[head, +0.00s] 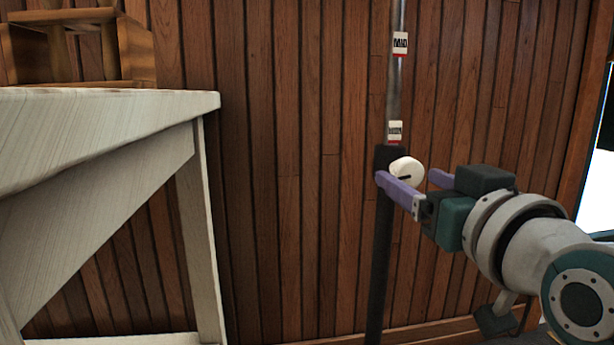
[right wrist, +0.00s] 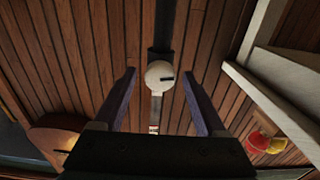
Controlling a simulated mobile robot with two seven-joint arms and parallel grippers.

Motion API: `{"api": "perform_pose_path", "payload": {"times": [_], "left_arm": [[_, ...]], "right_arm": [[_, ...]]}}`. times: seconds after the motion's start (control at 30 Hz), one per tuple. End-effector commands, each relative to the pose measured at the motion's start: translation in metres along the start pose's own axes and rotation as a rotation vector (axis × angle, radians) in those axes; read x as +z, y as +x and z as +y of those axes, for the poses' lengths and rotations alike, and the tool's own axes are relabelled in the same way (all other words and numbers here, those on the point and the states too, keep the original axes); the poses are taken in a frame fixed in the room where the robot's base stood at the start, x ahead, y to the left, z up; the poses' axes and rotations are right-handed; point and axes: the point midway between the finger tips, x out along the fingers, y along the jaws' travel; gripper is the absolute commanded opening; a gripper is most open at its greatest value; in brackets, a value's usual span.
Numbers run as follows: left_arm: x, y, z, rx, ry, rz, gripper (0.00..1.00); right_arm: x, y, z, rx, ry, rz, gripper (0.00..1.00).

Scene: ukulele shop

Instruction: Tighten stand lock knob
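The stand is a vertical pole with a dark lower tube (head: 379,270) and a thinner metal upper rod (head: 396,80). The white round lock knob (head: 407,170) with a dark mark sits near the top of the dark tube. My right gripper (head: 408,178) is open, its purple fingers spread on either side of the knob. In the right wrist view the knob (right wrist: 159,75) is centred between the two fingers, with a gap on each side. The near finger covers part of the knob's lower edge in the head view. My left gripper is not in view.
A pale wooden table (head: 110,110) stands at the left with a wooden crate-like piece (head: 75,45) on top. A plank wall (head: 290,170) is behind the stand. Labels (head: 400,42) mark the rod. Red and yellow items (right wrist: 262,142) show at the right wrist view's right.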

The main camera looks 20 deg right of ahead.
Motion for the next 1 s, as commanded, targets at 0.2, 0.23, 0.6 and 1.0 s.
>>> {"api": "perform_pose_path", "payload": {"times": [0.2, 0.23, 0.6, 1.0], "left_arm": [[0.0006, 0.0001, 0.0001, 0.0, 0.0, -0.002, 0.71], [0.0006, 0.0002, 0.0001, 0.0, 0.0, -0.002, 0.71], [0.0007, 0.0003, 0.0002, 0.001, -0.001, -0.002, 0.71], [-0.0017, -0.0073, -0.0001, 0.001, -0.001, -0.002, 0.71]], "right_arm": [[0.0, 0.0001, 0.0, 0.0, 0.0, 0.0, 0.48], [0.0, 0.0001, 0.0, 0.0, 0.0, 0.0, 0.44], [0.0, 0.0001, 0.0001, 0.0, 0.0, 0.0, 0.03], [-0.0016, 0.0001, -0.0001, 0.0, 0.042, -0.002, 0.0]]}}
